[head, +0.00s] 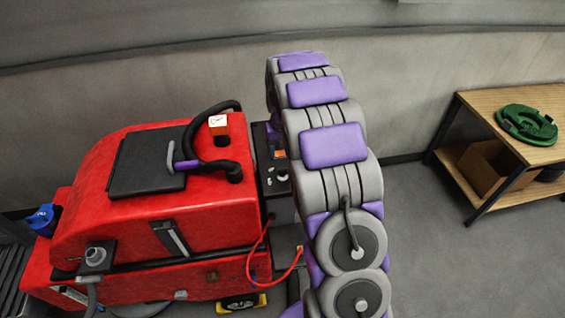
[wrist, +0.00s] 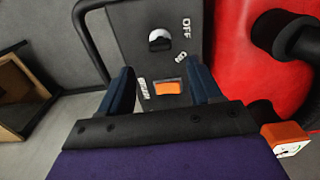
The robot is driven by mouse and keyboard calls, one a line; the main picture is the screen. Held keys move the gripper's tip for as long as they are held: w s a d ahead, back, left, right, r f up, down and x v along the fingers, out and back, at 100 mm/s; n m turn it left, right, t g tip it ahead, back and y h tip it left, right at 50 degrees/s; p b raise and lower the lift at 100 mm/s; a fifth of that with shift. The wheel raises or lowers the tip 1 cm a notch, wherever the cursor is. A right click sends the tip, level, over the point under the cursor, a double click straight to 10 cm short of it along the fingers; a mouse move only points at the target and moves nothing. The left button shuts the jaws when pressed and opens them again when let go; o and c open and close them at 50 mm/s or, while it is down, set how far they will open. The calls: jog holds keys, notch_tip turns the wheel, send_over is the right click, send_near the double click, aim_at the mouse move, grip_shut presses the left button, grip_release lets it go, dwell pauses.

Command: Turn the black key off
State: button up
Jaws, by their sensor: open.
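The black key (wrist: 159,42) sits on the dark grey control panel (wrist: 137,32) in the wrist view, between my fingers' line and the panel's upper part. The label OFF is to its upper right and ON to its lower right. Its exact turn angle is hard to tell. My gripper (wrist: 158,66) is open, with one dark blue finger on each side of the panel's lower part; the key is beyond the fingertips and nothing is held. In the head view the panel (head: 268,183) shows at the red machine's right end, and my arm hides the gripper.
An orange switch (wrist: 168,87) lies between my fingers on the panel. A red cable (head: 279,277) hangs below.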

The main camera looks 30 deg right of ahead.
notch_tip(320, 180, up, 10)
dwell(0.3)
dwell(0.3)
jog(key=s+a+f+n+g+b, duration=0.1)
jog(key=s+a+b, duration=0.4)
jog(key=s, duration=0.5)
jog(key=s+a+f+b, duration=0.1)
jog(key=s+a+b, duration=0.1)
jog(key=s+a, duration=0.65)
jog(key=s+a+f+n+b, duration=0.1)
jog(key=s+f, duration=0.3)
jog(key=s, duration=0.6)
jog(key=s+a+f+n+b, duration=0.1)
jog(key=s+f+b, duration=0.3)
jog(key=s, duration=0.7)
jog(key=shift+s+a+g, duration=0.2)
jog(key=shift+a+g, duration=0.2)
jog(key=shift+a, duration=0.1)
